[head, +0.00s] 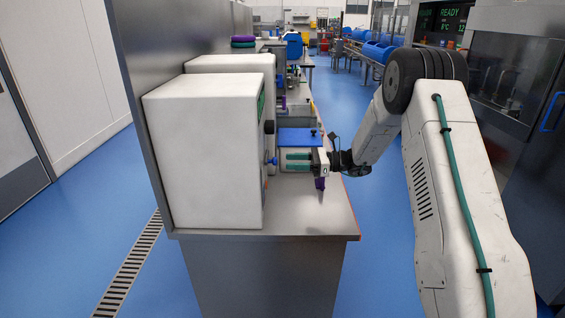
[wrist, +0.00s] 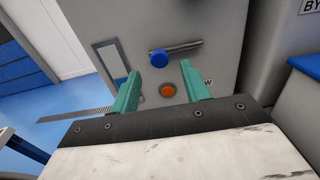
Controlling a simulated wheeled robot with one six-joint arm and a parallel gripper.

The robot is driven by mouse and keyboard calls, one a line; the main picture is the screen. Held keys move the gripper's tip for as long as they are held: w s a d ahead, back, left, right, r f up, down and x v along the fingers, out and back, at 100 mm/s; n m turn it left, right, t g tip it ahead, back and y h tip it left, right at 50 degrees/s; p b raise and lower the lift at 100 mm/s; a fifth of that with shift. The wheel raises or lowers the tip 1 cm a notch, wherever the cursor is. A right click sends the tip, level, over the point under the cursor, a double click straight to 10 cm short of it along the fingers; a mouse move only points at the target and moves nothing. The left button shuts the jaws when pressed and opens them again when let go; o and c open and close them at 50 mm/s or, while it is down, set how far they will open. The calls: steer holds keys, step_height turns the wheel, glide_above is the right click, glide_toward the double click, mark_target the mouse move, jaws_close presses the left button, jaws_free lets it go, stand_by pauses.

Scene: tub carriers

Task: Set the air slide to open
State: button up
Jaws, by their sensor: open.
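A blue knob (wrist: 158,58) sits at the left end of a grey metal bar (wrist: 180,47) on the grey-white front panel, and I take it to be the air slide. In the head view the blue knob (head: 272,161) stands out from the right face of a white cabinet (head: 205,150). My gripper (head: 287,162) is open and empty, its teal fingers pointing at the knob. In the wrist view the fingers of my gripper (wrist: 159,70) are apart, with the knob between and just beyond their tips. A label below is mostly hidden by the right finger; only "W" shows.
An orange button (wrist: 167,90) lies below the knob. A black knob (head: 269,127) sits higher on the cabinet. A blue-topped unit (head: 297,137) stands behind my gripper. A small purple object (head: 320,184) shows under the gripper. The near bench top (head: 305,215) is clear.

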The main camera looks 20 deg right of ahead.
steer(key=shift+x, duration=2.05)
